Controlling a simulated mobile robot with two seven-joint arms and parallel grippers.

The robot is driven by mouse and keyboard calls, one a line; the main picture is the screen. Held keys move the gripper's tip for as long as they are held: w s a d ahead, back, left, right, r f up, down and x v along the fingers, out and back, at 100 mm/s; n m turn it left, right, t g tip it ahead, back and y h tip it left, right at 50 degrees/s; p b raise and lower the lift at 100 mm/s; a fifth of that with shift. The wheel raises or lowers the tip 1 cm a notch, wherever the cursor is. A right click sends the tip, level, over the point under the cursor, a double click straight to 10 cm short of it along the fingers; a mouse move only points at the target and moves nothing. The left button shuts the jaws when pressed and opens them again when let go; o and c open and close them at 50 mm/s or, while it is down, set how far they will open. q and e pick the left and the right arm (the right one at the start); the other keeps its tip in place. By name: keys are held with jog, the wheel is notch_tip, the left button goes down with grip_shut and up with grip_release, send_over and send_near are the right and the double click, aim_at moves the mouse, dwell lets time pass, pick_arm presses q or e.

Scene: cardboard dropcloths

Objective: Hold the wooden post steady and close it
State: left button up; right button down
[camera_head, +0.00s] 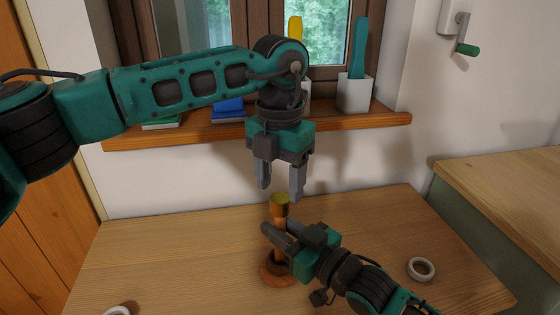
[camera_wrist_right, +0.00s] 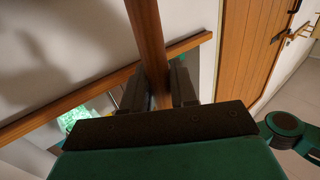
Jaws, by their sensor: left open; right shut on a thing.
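The wooden post (camera_head: 280,249) stands upright on a round brown base (camera_head: 272,277) on the table. A dull yellow, cup-like piece (camera_head: 279,205) sits at its top; I cannot tell if it is fixed there. My right gripper (camera_head: 275,236) is shut on the post below the yellow piece, coming in from the lower right. In the right wrist view the post (camera_wrist_right: 147,35) runs between the two fingers (camera_wrist_right: 160,88). My left gripper (camera_head: 280,190) is open, pointing down just above the yellow piece, with nothing between its fingers.
A white ring (camera_head: 421,269) lies on the table (camera_head: 170,255) at the right, another (camera_head: 116,311) at the lower left edge. A wooden sill (camera_head: 390,118) behind holds a white holder (camera_head: 355,95) with a teal tool. A second wooden surface (camera_head: 510,185) is at the right.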

aim_at(280, 197)
pick_arm(q)
jog(key=shift+f, duration=1.95)
jog(key=shift+c, duration=0.2)
grip_shut()
jog(key=shift+m, duration=0.8)
jog(key=shift+o, duration=1)
grip_release()
notch_tip(280, 197, up, 12)
